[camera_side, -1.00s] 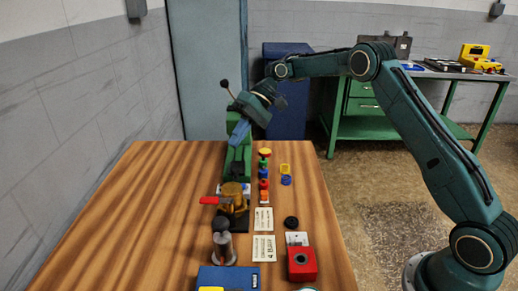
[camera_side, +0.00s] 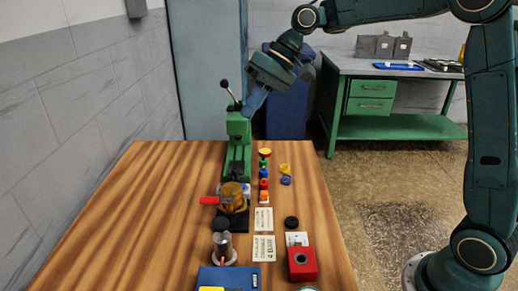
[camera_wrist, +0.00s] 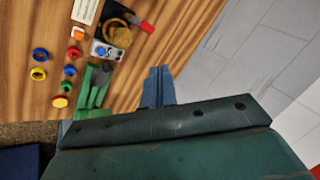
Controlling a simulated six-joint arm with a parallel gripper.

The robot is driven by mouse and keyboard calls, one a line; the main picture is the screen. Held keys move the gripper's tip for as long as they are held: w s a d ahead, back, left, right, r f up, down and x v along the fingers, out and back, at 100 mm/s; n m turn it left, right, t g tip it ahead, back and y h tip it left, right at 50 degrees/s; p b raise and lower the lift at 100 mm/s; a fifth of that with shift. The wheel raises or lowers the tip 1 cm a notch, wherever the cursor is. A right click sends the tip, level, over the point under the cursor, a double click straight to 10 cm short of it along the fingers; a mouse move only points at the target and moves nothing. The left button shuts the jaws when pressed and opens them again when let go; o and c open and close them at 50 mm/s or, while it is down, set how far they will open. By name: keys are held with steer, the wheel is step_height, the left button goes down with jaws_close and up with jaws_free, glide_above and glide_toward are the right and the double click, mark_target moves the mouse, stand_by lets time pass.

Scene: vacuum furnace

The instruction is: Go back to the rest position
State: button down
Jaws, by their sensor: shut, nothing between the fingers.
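My gripper (camera_side: 255,103) is raised in the air above the far end of the wooden table, to the right of the green press (camera_side: 238,145) and apart from it. Its blue fingers are together and nothing shows between them. In the wrist view the fingers of my gripper (camera_wrist: 158,85) point over the table, beside the green press (camera_wrist: 95,85). The press has a dark lever with a ball knob (camera_side: 224,84), which stands tilted and is not touched.
The wooden table (camera_side: 120,215) holds a brass part with a red handle (camera_side: 232,196), a red box (camera_side: 301,263), a blue box (camera_side: 228,279), white cards (camera_side: 263,220) and several coloured rings (camera_side: 285,180). A green workbench (camera_side: 390,126) stands behind at right. The table's left side is clear.

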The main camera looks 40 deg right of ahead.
steer(key=s+d+f+t+h, duration=0.1)
steer(key=s+d+h, duration=0.2)
steer(key=s, duration=1.1)
steer(key=s+d+f+t+h, duration=0.1)
steer(key=s+d+h, duration=0.2)
steer(key=s, duration=1.1)
steer(key=shift+s+d+f+t, duration=0.3)
steer(key=shift+d+f+t, duration=0.1)
steer(key=shift+d, duration=0.45)
